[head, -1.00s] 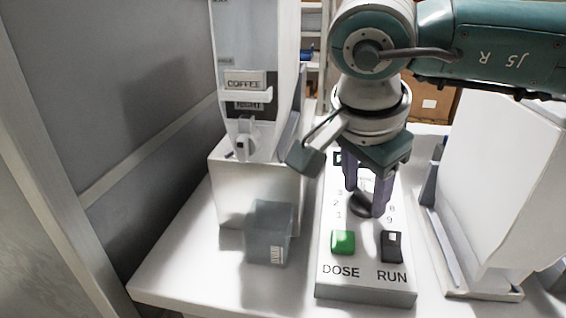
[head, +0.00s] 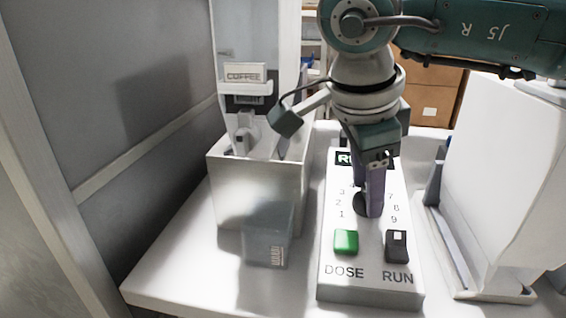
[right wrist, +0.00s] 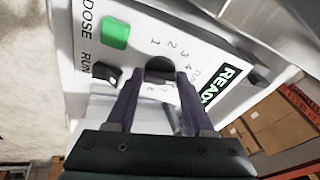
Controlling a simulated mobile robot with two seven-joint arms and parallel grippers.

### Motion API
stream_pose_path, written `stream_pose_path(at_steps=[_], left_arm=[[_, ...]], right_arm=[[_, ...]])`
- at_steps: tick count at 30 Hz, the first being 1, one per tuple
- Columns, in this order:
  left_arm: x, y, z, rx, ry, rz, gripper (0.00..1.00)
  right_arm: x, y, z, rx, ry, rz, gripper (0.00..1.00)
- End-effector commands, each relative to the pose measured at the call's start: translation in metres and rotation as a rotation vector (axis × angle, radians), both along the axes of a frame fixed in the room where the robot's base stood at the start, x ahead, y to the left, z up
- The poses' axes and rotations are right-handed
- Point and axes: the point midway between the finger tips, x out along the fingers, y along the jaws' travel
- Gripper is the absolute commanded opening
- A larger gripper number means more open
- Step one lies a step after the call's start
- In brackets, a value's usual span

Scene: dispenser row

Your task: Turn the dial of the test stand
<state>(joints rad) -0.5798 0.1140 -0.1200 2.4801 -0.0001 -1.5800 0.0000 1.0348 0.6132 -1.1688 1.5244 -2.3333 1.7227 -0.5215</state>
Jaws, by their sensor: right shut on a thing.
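The test stand (head: 370,285) is a white sloped panel with a green DOSE button (head: 346,241), a black RUN switch (head: 396,246) and a dark dial (head: 360,203) ringed by numbers. My right gripper (head: 370,212) points down with its purple fingers at the dial, shut on it, and hides part of it and some numbers. In the right wrist view the dial (right wrist: 159,66) sits at the fingertips, and a display reading READY (right wrist: 219,84) is partly covered by a finger. My left gripper is not in view.
A coffee dispenser (head: 245,73) stands on a white block (head: 255,190) at left. A translucent container (head: 268,236) stands in front of it. A large white box-like unit (head: 500,170) stands close on the right. Bare table (head: 185,262) shows at front left.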

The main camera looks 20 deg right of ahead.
Motion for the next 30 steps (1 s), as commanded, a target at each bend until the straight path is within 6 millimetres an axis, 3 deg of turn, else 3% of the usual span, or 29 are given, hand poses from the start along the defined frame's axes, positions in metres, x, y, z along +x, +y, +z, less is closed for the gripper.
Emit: stream_pose_path(at_steps=[6,7,14,23,30], left_arm=[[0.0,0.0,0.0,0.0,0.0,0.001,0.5],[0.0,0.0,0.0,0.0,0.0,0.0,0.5],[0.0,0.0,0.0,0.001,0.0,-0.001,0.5],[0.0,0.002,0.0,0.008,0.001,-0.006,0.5],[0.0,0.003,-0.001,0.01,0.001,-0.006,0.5]], right_arm=[[0.0,0.0,0.0,0.002,0.0,0.001,0.0],[0.0,0.0,0.0,0.001,-0.001,0.002,0.55],[0.0,0.0,0.0,0.001,0.0,0.001,0.81],[0.0,0.001,0.002,0.0,-0.001,0.002,0.82],[-0.005,0.012,0.038,0.002,-0.006,0.004,0.82]])
